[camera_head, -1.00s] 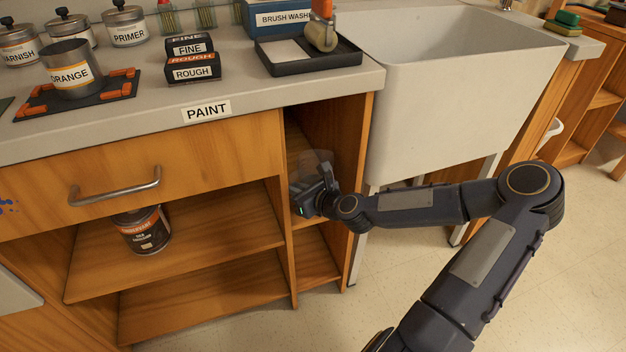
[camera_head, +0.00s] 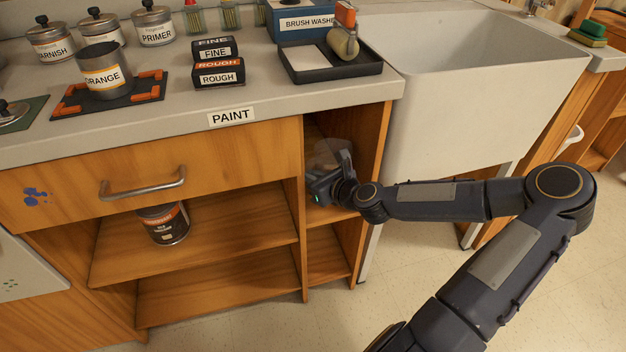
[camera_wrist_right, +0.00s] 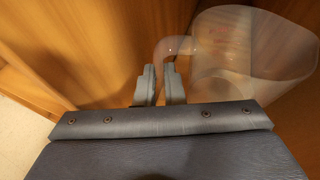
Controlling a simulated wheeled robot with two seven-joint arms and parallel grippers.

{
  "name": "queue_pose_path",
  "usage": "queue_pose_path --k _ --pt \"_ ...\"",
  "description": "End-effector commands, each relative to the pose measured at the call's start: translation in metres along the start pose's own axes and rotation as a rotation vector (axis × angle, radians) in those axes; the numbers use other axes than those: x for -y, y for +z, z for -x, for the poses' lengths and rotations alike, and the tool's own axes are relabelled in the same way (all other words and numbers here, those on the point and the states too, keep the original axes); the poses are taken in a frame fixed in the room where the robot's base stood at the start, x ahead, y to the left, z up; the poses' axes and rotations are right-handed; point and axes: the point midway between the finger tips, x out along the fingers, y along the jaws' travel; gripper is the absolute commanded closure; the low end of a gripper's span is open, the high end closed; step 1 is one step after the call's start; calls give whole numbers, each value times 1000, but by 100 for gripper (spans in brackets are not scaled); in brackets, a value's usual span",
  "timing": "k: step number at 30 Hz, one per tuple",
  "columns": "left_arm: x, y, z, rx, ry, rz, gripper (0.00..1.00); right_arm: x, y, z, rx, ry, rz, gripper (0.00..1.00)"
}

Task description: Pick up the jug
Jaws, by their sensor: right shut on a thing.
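The jug (camera_wrist_right: 236,50) is clear and see-through, with a handle at its left side in the right wrist view. In the head view the jug (camera_head: 328,153) shows faintly inside the narrow right compartment of the wooden cabinet. My right gripper (camera_wrist_right: 163,80) is shut on the jug's handle. In the head view the right gripper (camera_head: 322,184) reaches into that compartment from the right and hides the jug's lower part. I cannot tell whether the jug's base touches the shelf. My left gripper is not in view.
Wooden walls (camera_head: 369,150) flank the compartment closely. The worktop (camera_head: 268,105) overhangs it, carrying a roller tray (camera_head: 345,80), sanding blocks and cans. A white sink (camera_head: 440,105) stands to the right. A dark can (camera_head: 165,224) sits on the shelf to the left.

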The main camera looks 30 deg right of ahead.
Motion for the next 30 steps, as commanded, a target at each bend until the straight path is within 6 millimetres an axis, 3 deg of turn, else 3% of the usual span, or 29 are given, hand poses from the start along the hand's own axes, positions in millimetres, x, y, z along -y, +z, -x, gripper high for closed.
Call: queue_pose_path --k 6,30 --pt "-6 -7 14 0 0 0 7 0 26 9 2 0 3 100" --pt "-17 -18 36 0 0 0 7 -41 -13 101 0 0 -2 100"
